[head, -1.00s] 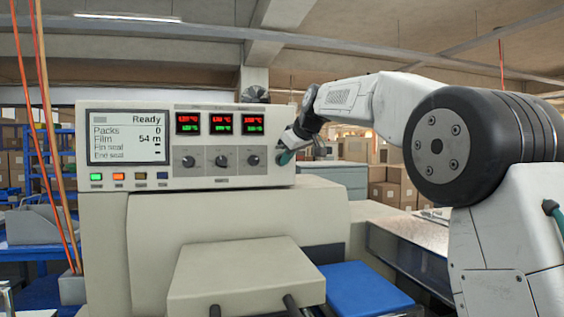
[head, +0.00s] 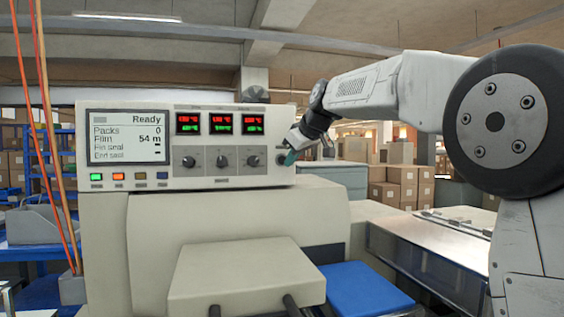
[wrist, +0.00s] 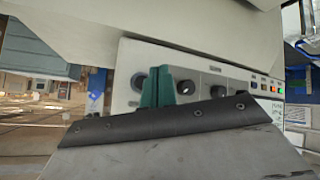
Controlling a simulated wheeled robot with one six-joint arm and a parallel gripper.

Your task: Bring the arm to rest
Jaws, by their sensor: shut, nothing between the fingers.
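I cannot tell whether the fingertips touch the panel. My arm reaches in from the right, its forearm nearly level.
The wrapper's screen (head: 128,137) reads Ready, Packs 0, Film 54 m. A blue pad (head: 365,288) and a metal infeed table (head: 440,250) lie to the right. Cardboard boxes (head: 402,185) stand behind. Orange cables (head: 50,140) hang at the left.

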